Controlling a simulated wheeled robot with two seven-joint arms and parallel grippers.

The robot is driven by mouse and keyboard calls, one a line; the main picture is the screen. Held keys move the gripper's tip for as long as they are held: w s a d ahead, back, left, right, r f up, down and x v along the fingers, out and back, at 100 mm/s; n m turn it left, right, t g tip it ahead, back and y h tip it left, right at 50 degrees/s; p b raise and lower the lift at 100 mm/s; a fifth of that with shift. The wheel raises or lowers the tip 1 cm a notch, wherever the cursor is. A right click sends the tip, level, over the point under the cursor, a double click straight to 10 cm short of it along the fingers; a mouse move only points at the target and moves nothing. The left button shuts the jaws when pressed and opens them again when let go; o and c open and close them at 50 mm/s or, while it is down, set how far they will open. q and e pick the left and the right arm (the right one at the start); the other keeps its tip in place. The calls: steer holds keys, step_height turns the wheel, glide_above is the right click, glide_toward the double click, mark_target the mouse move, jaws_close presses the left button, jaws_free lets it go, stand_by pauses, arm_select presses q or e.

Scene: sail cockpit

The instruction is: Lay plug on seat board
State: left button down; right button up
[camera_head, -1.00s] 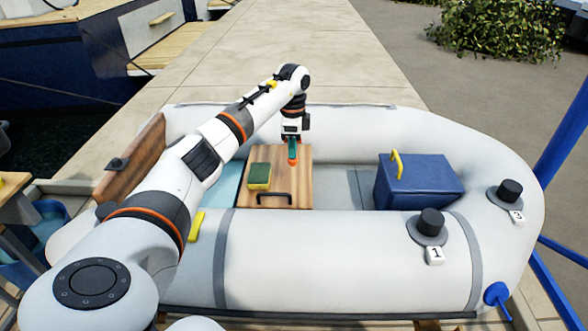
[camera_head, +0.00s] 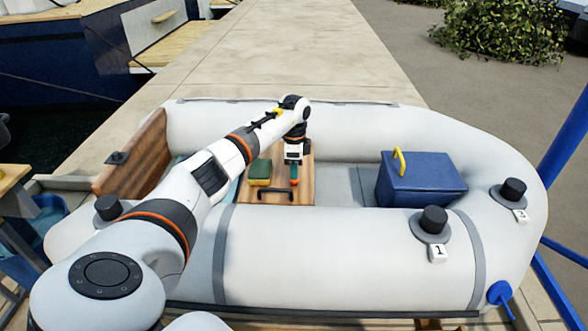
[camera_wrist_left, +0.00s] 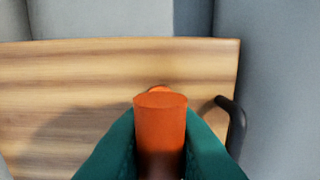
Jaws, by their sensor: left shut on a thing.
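An orange plug (camera_wrist_left: 160,125) is held between the teal fingers of my left gripper (camera_head: 294,175), which is shut on it. In the left wrist view the plug stands over the wooden seat board (camera_wrist_left: 60,85), in front of the fingers. In the head view the seat board (camera_head: 303,192) lies across the inside of the grey inflatable boat, with a dark handle at its near edge. The gripper is low over the right part of the board. I cannot tell whether the plug touches the wood. My right gripper is not in view.
A green and yellow sponge (camera_head: 259,173) lies on the board left of the gripper. A blue box (camera_head: 420,184) with a yellow handle is further right in the boat. Black valves numbered 1 (camera_head: 433,220) and 3 (camera_head: 512,191) sit on the tubes (camera_head: 340,250).

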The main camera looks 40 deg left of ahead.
arm_select(q)
steer(key=c, duration=1.4)
jaws_free()
steer(key=shift+o, duration=0.2)
